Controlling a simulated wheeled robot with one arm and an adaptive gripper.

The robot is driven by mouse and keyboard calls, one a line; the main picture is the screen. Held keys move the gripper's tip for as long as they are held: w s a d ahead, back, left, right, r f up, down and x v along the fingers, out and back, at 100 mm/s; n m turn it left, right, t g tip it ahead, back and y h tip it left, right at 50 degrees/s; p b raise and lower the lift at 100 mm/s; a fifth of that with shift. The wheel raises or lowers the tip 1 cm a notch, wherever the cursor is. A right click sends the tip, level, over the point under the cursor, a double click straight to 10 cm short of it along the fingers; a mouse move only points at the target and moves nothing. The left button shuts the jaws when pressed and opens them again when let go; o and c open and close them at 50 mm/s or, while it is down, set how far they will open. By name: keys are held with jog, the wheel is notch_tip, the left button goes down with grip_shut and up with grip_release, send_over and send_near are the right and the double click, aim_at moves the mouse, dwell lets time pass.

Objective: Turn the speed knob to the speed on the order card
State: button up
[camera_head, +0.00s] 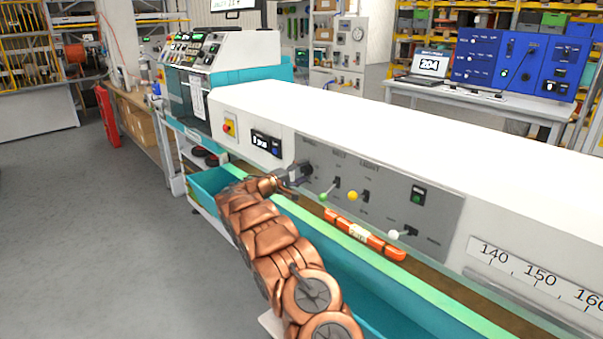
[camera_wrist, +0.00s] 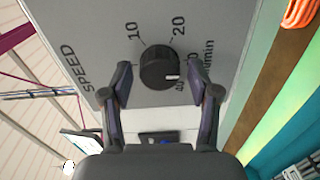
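The round black speed knob (camera_wrist: 157,68) sits on a grey panel under the word SPEED, with 10 and 20 readable around it. Its white mark points to the right in the wrist view, near a partly covered number that looks like 40. Another number by the right finger is mostly hidden. My gripper (camera_wrist: 166,88) is open, one finger on each side of the knob, with gaps between. In the head view my gripper (camera_head: 290,178) is at the left end of the grey panel (camera_head: 436,218) and hides part of the knob area. I cannot identify the order card.
An orange cable bundle (camera_head: 372,238) lies below. Open floor (camera_head: 95,220) lies left of the machine.

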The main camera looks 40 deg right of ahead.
jog(key=c, duration=0.9)
jog(key=shift+f+b, duration=0.2)
jog(key=shift+b, duration=0.3)
jog(key=shift+r+n+b, duration=0.1)
jog(key=shift+n+b, duration=0.3)
jog(key=shift+b, duration=0.15)
jog(key=o, duration=1.1)
jog(key=shift+r, duration=0.1)
jog(key=a, duration=1.2)
jog(key=shift+w, duration=0.15)
